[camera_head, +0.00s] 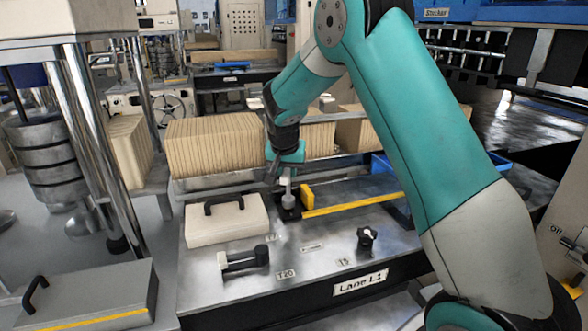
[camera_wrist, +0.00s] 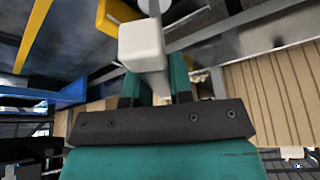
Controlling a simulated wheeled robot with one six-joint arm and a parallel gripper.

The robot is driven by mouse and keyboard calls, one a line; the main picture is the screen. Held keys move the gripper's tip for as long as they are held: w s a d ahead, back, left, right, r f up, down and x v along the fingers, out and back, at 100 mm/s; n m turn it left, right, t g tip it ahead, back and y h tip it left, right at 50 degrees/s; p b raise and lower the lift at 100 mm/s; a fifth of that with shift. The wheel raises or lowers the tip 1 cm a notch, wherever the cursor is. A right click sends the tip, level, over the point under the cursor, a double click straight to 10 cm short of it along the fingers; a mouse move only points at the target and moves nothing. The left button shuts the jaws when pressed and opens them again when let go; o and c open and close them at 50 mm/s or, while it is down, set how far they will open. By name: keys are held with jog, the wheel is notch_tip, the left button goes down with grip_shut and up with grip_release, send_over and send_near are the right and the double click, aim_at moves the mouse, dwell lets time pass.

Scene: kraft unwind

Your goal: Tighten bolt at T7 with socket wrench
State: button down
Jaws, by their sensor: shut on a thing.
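My gripper (camera_head: 286,170) is above the metal bench (camera_head: 330,236), behind the cream case. It is shut on the socket wrench (camera_head: 288,188), whose grey shaft points down to a dark block on the bench. In the wrist view, my green fingers (camera_wrist: 155,88) hold the wrench near a pale grey block-shaped part (camera_wrist: 141,45). The wrench's lower end is at or just above the dark block; contact is unclear. The bolt is hidden, and I cannot read a T7 label.
A yellow bar (camera_head: 352,205) and upright yellow block stand right beside the wrench. A cream case (camera_head: 226,220) with a black handle is in front left. Cardboard rows (camera_head: 215,147) line the back.

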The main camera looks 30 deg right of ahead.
jog(key=shift+m+g, duration=0.3)
jog(key=shift+m, duration=0.5)
jog(key=shift+w+a+f+m+g+h, duration=0.1)
jog(key=shift+m+g+h, duration=0.25)
jog(key=shift+m, duration=0.75)
